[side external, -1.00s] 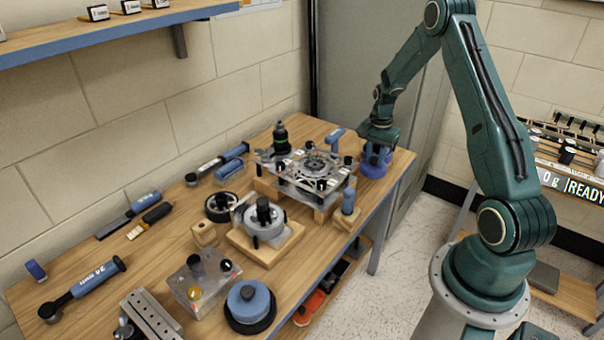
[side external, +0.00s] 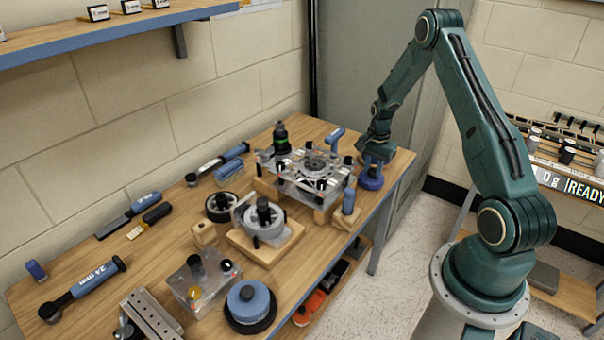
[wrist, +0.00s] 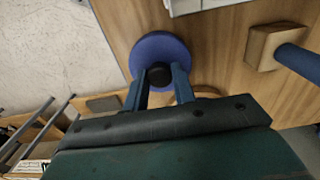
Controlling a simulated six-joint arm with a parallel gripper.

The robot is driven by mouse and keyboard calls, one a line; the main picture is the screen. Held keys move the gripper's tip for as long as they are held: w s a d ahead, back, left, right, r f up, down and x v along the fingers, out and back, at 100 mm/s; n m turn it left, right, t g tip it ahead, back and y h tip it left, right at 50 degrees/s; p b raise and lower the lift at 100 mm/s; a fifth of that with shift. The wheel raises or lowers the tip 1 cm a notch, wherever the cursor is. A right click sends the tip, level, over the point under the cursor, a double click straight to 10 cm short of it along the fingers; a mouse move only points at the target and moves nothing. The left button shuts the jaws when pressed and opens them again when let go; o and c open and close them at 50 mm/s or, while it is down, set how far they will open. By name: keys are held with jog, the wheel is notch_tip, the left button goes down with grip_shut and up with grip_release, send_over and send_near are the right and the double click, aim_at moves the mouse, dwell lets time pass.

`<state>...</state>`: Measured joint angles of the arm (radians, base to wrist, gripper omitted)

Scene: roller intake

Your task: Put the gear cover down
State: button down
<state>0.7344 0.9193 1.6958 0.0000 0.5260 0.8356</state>
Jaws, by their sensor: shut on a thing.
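The gear cover (side external: 370,182) is a round blue disc at the far right end of the workbench, just right of the clear-plated assembly. In the wrist view the gear cover (wrist: 152,48) lies flat, with a black knob (wrist: 159,76) at its middle. My gripper (wrist: 159,80) is shut on that knob, one blue finger on each side. In the side view my gripper (side external: 374,160) points down from above and partly hides the cover. The cover is at or very close to the wood; I cannot tell if it touches.
The clear-plated assembly (side external: 312,170) stands close to the left. A wooden block with a blue handle (side external: 348,203) stands nearer the front edge. A similar blue disc (side external: 250,300) sits at the front of the bench (side external: 75,245). Bare wood surrounds the cover, near the bench's right edge.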

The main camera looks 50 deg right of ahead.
aim_at(373, 170)
jog(key=shift+f, duration=0.15)
jog(key=c, duration=1.1)
grip_release()
jog(key=shift+c, duration=0.2)
notch_tip(373, 170, up, 12)
jog(key=shift+r, duration=0.2)
